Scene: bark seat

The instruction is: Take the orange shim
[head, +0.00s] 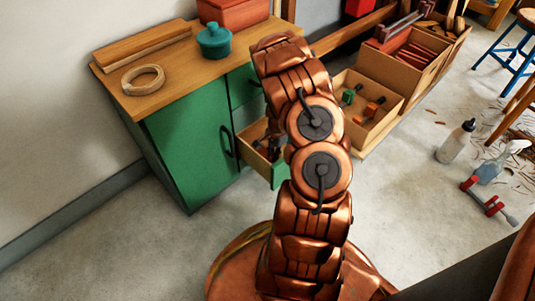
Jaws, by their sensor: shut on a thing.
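I cannot make out the orange shim in the head view. My copper arm rises through the middle of the picture and hides part of the open drawer (250,156) of the green cabinet (190,150). Small dark shapes show in the drawer beside my arm, too hidden to tell what they are. My gripper cannot be made out; my own arm links block that area. What it holds does not show.
The wooden top carries a wood ring (143,80), a teal pot (214,42) and a red box (235,12). An open carton (387,118) with green and orange-handled things stands right of my arm. A bottle (455,143) and a red clamp (487,202) are on the floor at right.

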